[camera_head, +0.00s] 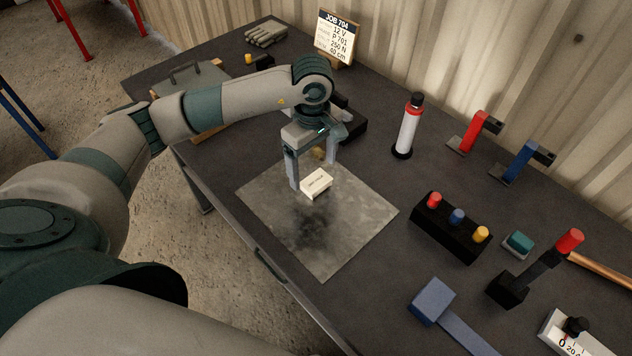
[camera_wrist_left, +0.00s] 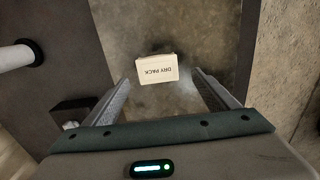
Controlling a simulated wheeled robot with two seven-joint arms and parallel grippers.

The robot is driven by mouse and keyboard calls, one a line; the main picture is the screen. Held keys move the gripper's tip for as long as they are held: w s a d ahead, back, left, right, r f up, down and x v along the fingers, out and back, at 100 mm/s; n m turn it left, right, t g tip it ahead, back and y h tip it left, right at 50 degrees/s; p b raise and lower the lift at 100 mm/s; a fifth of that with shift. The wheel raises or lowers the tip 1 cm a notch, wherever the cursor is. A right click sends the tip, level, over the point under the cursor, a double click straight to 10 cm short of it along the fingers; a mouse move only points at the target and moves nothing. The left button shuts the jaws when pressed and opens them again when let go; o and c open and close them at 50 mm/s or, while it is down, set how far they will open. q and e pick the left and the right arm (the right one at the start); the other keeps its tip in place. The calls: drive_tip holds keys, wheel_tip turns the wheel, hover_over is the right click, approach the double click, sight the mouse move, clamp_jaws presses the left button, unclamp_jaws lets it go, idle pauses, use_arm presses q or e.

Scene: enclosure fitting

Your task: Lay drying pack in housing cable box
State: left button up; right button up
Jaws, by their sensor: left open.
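The drying pack (camera_head: 316,183) is a small cream-white block marked DRY PACK. It lies on a grey, dark-stained mat (camera_head: 350,225). My left gripper (camera_head: 313,173) is open and points down at the pack, with its fingers on either side of it in the head view. In the left wrist view the pack (camera_wrist_left: 157,69) shows just beyond and between the fingertips, with no clear contact. A dark box-like object (camera_head: 352,124) stands behind the gripper, partly hidden by it; I cannot tell whether it is the housing cable box. My right gripper is not in view.
A grey handled piece (camera_head: 190,78) lies at the far left. A white bottle (camera_head: 408,128), a black block with coloured knobs (camera_head: 450,228), red (camera_head: 474,132) and blue (camera_head: 520,162) brackets and a blue mallet (camera_head: 433,300) stand to the right. The mat's front is clear.

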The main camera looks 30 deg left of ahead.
sight(314, 179)
use_arm(q)
drive_tip(key=shift+f+p, duration=0.65)
wheel_tip(314, 179, down, 2)
drive_tip(key=shift+w+f+p, duration=0.1)
drive_tip(key=shift+p, duration=0.45)
drive_tip(key=shift+f, duration=0.6)
drive_tip(key=c, duration=1.2)
drive_tip(key=shift+r, duration=0.1)
